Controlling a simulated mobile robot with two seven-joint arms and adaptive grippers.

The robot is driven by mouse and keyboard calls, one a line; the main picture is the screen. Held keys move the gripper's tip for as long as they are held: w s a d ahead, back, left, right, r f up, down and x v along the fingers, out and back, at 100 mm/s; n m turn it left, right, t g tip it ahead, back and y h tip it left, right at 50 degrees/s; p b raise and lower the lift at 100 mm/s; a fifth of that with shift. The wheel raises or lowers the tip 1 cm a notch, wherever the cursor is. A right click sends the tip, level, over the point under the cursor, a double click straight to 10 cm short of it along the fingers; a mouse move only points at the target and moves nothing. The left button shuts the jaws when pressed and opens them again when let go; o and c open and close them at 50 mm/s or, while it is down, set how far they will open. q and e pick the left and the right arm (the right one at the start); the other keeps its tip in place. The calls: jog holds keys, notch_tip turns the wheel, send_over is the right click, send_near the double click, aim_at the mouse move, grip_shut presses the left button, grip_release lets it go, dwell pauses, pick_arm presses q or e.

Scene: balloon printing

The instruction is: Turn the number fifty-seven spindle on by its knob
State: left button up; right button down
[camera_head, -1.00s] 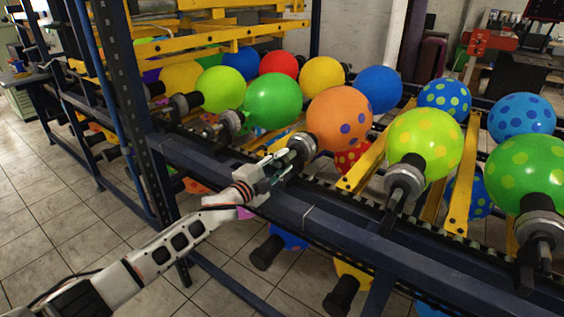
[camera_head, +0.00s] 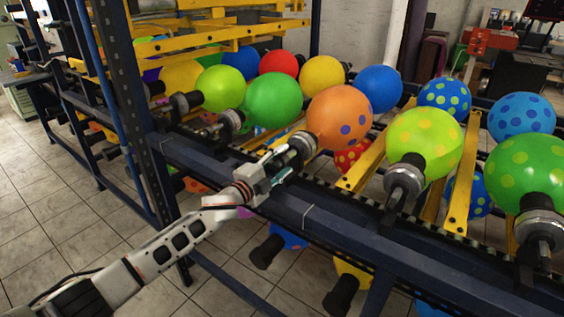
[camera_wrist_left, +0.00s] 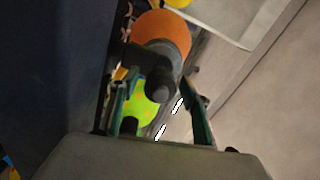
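An orange balloon with blue dots (camera_head: 338,112) sits on a dark spindle with a grey ring (camera_head: 302,146) at the front rail. No spindle number is legible, so I cannot tell which is fifty-seven. My left gripper (camera_head: 284,168) is just in front of this spindle's end. In the left wrist view my left gripper (camera_wrist_left: 158,92) has its two greenish fingers well apart. The spindle's dark knob (camera_wrist_left: 158,90) shows in the gap between them, with the orange balloon (camera_wrist_left: 160,30) behind; I see no finger touching it. My right gripper is not in view.
A lime balloon with yellow dots (camera_head: 424,143) and a green dotted balloon (camera_head: 527,170) stand on spindles to the right. A plain green balloon (camera_head: 272,101) is to the left. The dark blue rail (camera_head: 330,222) runs under my gripper. Tiled floor lies open at lower left.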

pick_arm(q)
jog(key=v, duration=1.2)
dwell(0.4)
